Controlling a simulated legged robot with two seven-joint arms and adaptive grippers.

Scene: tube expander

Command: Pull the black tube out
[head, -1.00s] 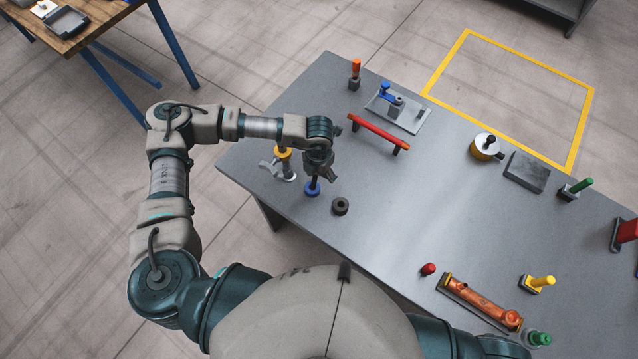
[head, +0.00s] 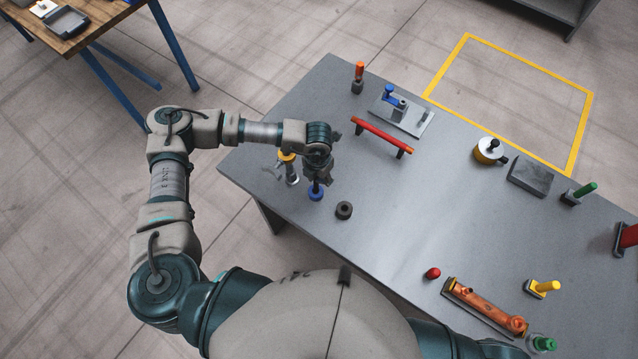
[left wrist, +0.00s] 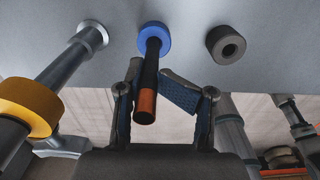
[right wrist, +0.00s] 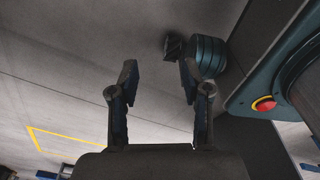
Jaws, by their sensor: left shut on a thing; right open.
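The black tube (left wrist: 151,70) stands in a blue ring (left wrist: 154,37) on the table in the left wrist view, with a copper-coloured end towards the camera. In the head view the blue ring (head: 316,194) shows below my left gripper (head: 317,177), and only a short dark piece of the tube shows. My left gripper (left wrist: 150,84) is shut on the tube, with a finger on either side of it. My right gripper (right wrist: 158,75) is open and empty in the right wrist view. It is out of the head view.
A grey ring (head: 344,210) lies just right of the blue ring. A metal post with a yellow collar (head: 287,157) stands close on the left. A red bar (head: 382,135) on two supports stands farther back. The middle of the grey table (head: 430,215) is clear.

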